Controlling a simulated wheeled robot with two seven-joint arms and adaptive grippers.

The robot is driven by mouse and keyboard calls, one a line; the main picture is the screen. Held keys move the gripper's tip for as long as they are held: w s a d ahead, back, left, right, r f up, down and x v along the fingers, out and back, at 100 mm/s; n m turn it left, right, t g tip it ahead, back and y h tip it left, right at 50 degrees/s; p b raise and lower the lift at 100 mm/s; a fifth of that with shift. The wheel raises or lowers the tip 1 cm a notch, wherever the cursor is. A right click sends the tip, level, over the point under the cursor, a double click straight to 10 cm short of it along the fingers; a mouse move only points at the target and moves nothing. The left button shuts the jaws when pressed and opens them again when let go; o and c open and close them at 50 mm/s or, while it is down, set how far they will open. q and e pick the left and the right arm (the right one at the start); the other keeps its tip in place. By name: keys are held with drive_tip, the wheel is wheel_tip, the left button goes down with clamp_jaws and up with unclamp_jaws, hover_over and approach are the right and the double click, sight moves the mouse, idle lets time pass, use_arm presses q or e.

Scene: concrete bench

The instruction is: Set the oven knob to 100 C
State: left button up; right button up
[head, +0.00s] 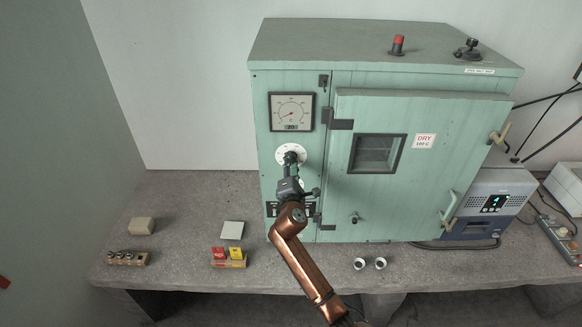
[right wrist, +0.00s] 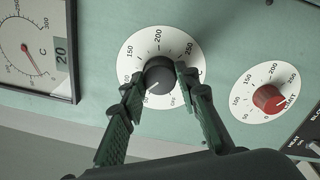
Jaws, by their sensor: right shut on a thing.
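The green oven (head: 290,100) stands at the back of the bench. Its black knob (right wrist: 159,74) sits at the middle of a white dial (right wrist: 133,62) marked 150, 200 and 250 along the top in the right wrist view; the lower marks are partly hidden by my fingers. A faint light mark shows on the knob's lower left, but I cannot read its setting surely. My right gripper (right wrist: 160,88) is shut on the knob, one finger on each side. In the head view my right gripper (head: 290,160) covers part of the dial. My left gripper is out of view.
A gauge (head: 291,112) with a 20 readout is above the dial. A red knob (right wrist: 268,98) on a second dial sits close beside. A DRY 100 C label (head: 424,141) is on the door.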

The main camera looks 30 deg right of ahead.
drive_tip(key=m+b, duration=0.2)
drive_tip(key=m, duration=0.3)
drive_tip(key=shift+f, duration=0.1)
idle(0.4)
drive_tip(key=o, duration=1.2)
drive_tip(key=shift+c, duration=0.2)
drive_tip(key=v, duration=1.2)
drive_tip(key=shift+a, duration=0.15)
